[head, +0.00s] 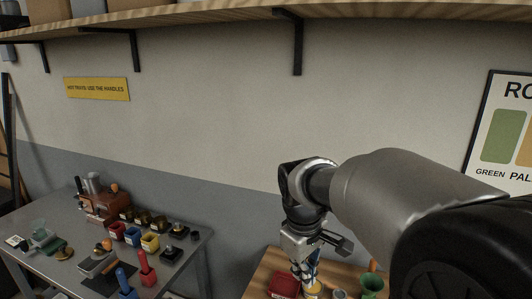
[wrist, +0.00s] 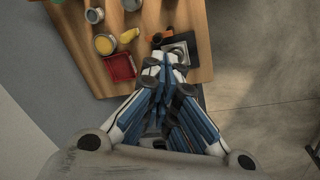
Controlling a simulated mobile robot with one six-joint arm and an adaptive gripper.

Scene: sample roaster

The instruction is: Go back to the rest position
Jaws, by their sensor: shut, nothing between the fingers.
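My gripper (head: 306,284) hangs down over the wooden table (head: 262,270) at the bottom of the head view. In the wrist view its blue and white fingers (wrist: 165,64) are closed together with nothing between them. The tips appear over the table's edge, beside a small dark and grey square object (wrist: 184,48). They hide part of that object. My arm reaches in from the right of the head view.
A red tray (wrist: 120,67), a yellow-rimmed container (wrist: 104,44) and a yellow piece (wrist: 129,35) are near the fingers. A green cup (head: 372,284) stands right of my gripper. A metal table (head: 190,250) on the left holds coloured bins. A shelf (head: 220,18) runs overhead.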

